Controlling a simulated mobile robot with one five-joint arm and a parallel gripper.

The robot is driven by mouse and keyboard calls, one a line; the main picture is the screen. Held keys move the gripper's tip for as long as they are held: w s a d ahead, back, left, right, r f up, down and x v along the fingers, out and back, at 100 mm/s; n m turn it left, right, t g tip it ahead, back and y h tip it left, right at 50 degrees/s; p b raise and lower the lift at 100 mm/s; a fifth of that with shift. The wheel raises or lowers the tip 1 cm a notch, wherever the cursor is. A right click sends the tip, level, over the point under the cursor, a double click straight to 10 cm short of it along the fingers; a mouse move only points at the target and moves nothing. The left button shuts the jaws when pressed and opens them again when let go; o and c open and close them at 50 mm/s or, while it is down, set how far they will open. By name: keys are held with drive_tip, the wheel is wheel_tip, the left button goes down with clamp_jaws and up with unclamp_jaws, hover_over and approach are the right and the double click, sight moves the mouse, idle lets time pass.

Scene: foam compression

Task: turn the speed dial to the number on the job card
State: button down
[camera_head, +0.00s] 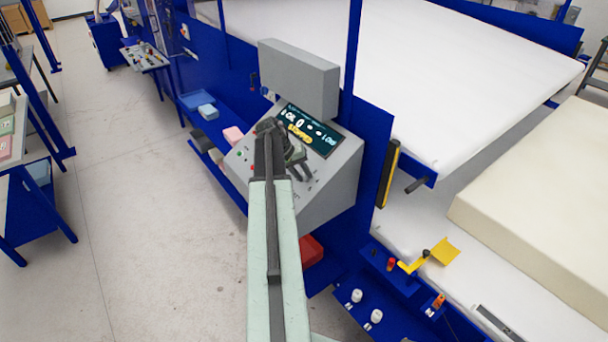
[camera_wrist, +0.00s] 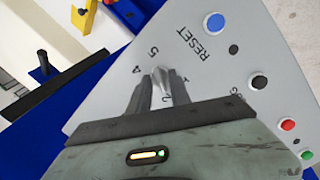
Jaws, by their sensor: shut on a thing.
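The speed dial (camera_wrist: 160,82) is a small pale grey knob on the sloped grey console. In the wrist view it sits between the two dark fingers of my gripper (camera_wrist: 163,90), which is shut on it. The numbers 4 and 5 show to the upper left of the knob. Other marks beside it are partly covered by the fingers. In the head view my gripper (camera_head: 290,158) is at the console's face, below the screen (camera_head: 310,132), and my arm hides the dial. The screen reads STOPPED in yellow, with a large 0. I cannot make out a job card.
On the panel, a blue RESET button (camera_wrist: 214,23), a black button (camera_wrist: 259,81) and a red button (camera_wrist: 288,124) lie to the right of the dial. A grey box (camera_head: 300,78) overhangs the screen. Blue machine framing and a yellow lever (camera_head: 430,255) stand to the right.

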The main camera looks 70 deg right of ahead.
drive_tip(key=shift+s, duration=0.1)
idle(0.3)
drive_tip(key=c, duration=1.5)
unclamp_jaws()
drive_tip(key=p+v, duration=0.7)
drive_tip(key=v, duration=0.1)
